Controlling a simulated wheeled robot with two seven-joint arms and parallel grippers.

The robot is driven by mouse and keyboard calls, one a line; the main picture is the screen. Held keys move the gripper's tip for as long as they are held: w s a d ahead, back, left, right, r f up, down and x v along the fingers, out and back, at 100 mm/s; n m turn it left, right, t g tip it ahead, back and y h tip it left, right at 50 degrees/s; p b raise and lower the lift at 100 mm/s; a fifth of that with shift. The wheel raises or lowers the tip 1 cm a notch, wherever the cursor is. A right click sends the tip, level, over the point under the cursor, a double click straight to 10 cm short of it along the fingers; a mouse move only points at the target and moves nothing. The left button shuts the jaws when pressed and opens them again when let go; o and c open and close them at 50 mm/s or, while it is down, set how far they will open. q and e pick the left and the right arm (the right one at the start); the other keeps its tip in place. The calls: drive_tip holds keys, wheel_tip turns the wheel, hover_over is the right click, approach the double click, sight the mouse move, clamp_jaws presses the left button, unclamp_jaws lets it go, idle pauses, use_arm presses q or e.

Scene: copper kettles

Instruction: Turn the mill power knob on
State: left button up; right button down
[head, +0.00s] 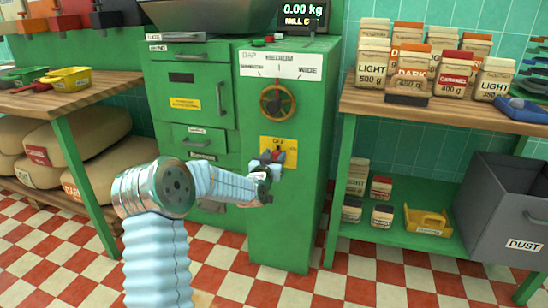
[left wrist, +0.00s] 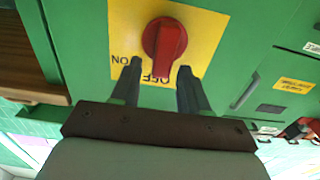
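The mill power knob (head: 277,154) is red on a yellow plate (head: 264,140) on the green mill's front. In the left wrist view the knob (left wrist: 164,42) appears upside down, its handle lying toward the OFF lettering; ON is on the plate (left wrist: 205,30) at the left there. My left gripper (head: 272,157) is in front of the plate in the head view. In the left wrist view its fingers (left wrist: 158,68) are open, one on each side of the handle's lower end, with visible gaps. My right gripper is in neither view.
Above the knob is a brass handwheel (head: 277,101) under a white scale label. A shelf table with labelled bags (head: 372,60) stands at the right, a grey dust bin (head: 505,205) below it. A wooden bench (head: 60,98) stands at the left.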

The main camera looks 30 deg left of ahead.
use_arm(q)
clamp_jaws()
drive_tip(key=m+b, duration=0.2)
drive_tip(key=b, duration=0.1)
drive_tip(key=shift+d+f, duration=0.25)
drive_tip(key=shift+d, duration=0.05)
drive_tip(key=shift+w+d+f+m+b, duration=0.2)
drive_tip(key=shift+m+b, duration=0.65)
drive_tip(key=shift+m, duration=0.8)
drive_tip(key=shift+s+d+f+m+b, duration=0.1)
drive_tip(key=shift+d+m+b, duration=0.25)
drive_tip(key=shift+m+b, duration=0.9)
drive_tip(key=shift+w+d+f+m+b, duration=0.2)
drive_tip(key=shift+m+b, duration=0.25)
drive_tip(key=shift+m, duration=1.55)
drive_tip(key=shift+d, duration=0.1)
